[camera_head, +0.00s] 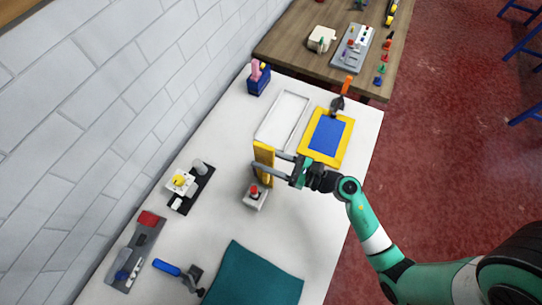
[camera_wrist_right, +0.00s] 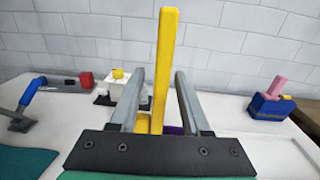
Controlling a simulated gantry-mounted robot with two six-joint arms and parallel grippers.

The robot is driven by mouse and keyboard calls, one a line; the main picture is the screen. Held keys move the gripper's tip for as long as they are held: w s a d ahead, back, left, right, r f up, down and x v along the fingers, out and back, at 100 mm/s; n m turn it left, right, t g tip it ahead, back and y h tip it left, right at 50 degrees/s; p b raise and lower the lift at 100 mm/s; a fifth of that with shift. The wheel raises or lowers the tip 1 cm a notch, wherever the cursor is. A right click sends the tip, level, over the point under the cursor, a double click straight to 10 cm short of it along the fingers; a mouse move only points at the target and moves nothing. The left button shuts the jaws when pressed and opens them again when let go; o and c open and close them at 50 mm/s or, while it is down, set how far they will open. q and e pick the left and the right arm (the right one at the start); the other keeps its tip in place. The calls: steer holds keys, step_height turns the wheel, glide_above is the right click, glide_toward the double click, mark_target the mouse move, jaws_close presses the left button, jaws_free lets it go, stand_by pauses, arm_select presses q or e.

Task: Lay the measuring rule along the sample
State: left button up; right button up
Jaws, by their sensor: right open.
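A yellow bar (camera_head: 264,153), which looks like the measuring rule, stands upright on the white table. In the right wrist view the yellow bar (camera_wrist_right: 167,50) rises between my fingers with gaps on both sides. My right gripper (camera_head: 263,166) is open around it; the wrist view also shows the gripper (camera_wrist_right: 159,76). The bar's foot is partly hidden, with a bit of purple beside it. A teal cloth (camera_head: 252,278), perhaps the sample, lies flat at the front of the table. My left gripper is not in view.
A white block with a red top (camera_head: 254,197) stands close to the bar. A white tray (camera_head: 262,139) and a yellow-framed blue panel (camera_head: 328,133) lie behind. A blue-handled tool (camera_head: 180,272) lies beside the cloth. The table right of the red-topped block is clear.

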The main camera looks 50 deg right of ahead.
steer(key=shift+r, duration=0.15)
steer(key=shift+s+d, duration=0.15)
steer(key=shift+s, duration=0.05)
steer(key=v, duration=1.1)
steer(key=shift+s, duration=0.3)
steer(key=shift+r, duration=0.1)
